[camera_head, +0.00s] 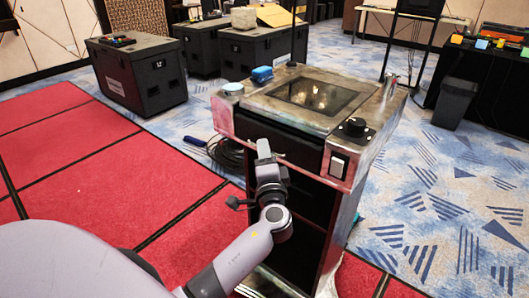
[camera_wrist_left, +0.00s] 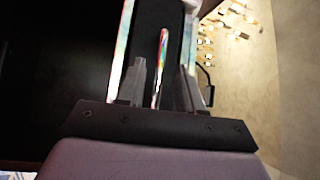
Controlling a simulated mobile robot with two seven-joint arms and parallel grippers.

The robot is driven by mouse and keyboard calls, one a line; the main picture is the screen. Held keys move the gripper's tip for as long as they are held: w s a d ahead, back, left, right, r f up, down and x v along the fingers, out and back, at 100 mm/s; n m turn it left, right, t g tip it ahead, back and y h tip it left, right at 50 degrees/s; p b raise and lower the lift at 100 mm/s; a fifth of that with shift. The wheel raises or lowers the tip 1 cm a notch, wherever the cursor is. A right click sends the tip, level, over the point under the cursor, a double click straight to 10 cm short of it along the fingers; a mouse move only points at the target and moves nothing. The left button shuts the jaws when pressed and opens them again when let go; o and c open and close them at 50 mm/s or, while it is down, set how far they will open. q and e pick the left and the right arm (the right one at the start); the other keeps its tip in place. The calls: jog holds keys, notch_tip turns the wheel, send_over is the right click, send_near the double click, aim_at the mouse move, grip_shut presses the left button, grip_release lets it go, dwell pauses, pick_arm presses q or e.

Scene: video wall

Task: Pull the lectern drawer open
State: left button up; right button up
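The lectern (camera_head: 375,125) stands ahead of me, with a worn metal top and a red-edged front. Its dark drawer front (camera_head: 298,146) lies under the top's front edge and looks closed. My left gripper (camera_head: 263,148) is at the drawer front and hides part of it. In the left wrist view a shiny bar handle (camera_wrist_left: 162,55) stands between the two fingers of my left gripper (camera_wrist_left: 162,80). The fingers are open, with a gap visible on each side of the handle. My right gripper is not in view.
A blue object (camera_head: 262,74), a screen (camera_head: 315,95) and a black knob (camera_head: 354,127) are on the lectern top. Black cases (camera_head: 137,75) stand behind left. A cable coil (camera_head: 228,152) lies beside the lectern. A bin (camera_head: 455,103) stands right. Carpet in front is clear.

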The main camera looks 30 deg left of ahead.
pick_arm(q)
grip_shut()
dwell(1.5)
